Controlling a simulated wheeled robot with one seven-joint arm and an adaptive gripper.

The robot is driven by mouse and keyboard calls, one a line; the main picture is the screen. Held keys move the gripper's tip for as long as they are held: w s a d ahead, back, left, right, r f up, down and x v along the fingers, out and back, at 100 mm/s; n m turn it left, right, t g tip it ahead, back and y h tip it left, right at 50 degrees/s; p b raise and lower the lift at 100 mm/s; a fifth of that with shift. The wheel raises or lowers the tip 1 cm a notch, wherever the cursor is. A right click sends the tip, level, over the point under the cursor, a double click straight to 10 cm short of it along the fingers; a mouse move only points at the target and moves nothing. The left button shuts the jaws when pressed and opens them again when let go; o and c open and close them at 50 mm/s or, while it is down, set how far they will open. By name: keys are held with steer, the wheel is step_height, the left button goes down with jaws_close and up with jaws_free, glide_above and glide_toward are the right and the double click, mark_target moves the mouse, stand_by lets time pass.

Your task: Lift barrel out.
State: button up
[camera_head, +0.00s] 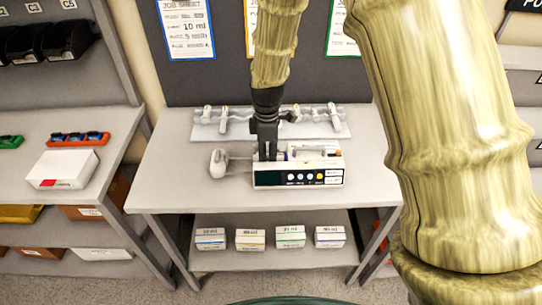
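The infusion pump (298,178) lies on the grey table, with a dark display and several buttons on its front. A white rounded pusher head (218,163) sticks out at its left on a thin rod. A pale syringe-like part, which may be the barrel, lies along the pump's top, and the gripper covers part of it. My dark gripper (268,156) points straight down at the top left of the pump, over the barrel's place. Its fingers look close together. I cannot tell whether they touch or hold the barrel.
A clear rack (270,120) with several white-and-orange fittings stands behind the pump. Several small labelled boxes (290,237) sit on the shelf below. A white box (62,169) is on the left table. The table's left front (175,190) is clear. Instruction sheets hang behind.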

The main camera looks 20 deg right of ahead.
steer(key=shift+f, duration=0.65)
steer(key=c, duration=0.4)
